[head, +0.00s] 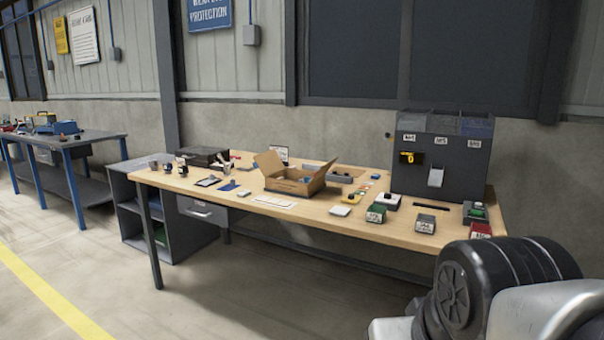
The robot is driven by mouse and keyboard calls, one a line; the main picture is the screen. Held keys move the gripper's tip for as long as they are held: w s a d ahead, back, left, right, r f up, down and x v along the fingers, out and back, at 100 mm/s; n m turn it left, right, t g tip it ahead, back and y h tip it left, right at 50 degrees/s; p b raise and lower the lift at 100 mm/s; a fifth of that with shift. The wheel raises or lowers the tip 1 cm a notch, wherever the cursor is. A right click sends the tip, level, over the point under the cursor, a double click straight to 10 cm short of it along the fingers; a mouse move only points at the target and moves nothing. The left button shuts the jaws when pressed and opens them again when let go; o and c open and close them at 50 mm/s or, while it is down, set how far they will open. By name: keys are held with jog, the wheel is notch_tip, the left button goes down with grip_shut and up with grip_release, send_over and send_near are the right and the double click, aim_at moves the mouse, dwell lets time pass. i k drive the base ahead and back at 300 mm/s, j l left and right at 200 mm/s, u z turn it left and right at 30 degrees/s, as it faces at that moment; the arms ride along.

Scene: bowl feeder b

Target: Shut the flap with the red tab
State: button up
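A dark grey feeder unit (468,165) stands at the right back of the workbench, with several open bins on top and white labels below them. A light grey plate or flap (435,177) sits tilted on its front face. A yellow and black part (411,157) is beside it. An open cardboard box (292,187) with raised flaps stands mid-bench. I cannot make out a red tab on any flap at this size. Part of my arm shows at the bottom right, but my gripper is not in view.
The wooden workbench (345,222) holds several small labelled boxes, including a green one (376,213) and a grey one (425,223), near its front right edge. A green button box (475,212) is by the right end. Floor in front is clear.

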aim_at(323, 169)
jog(key=i+l, duration=0.1)
jog(key=i, duration=0.3)
jog(key=i+l+u, duration=0.15)
jog(key=i, duration=0.25)
jog(key=i+l, duration=0.1)
jog(key=i, duration=0.25)
jog(key=u, duration=0.05)
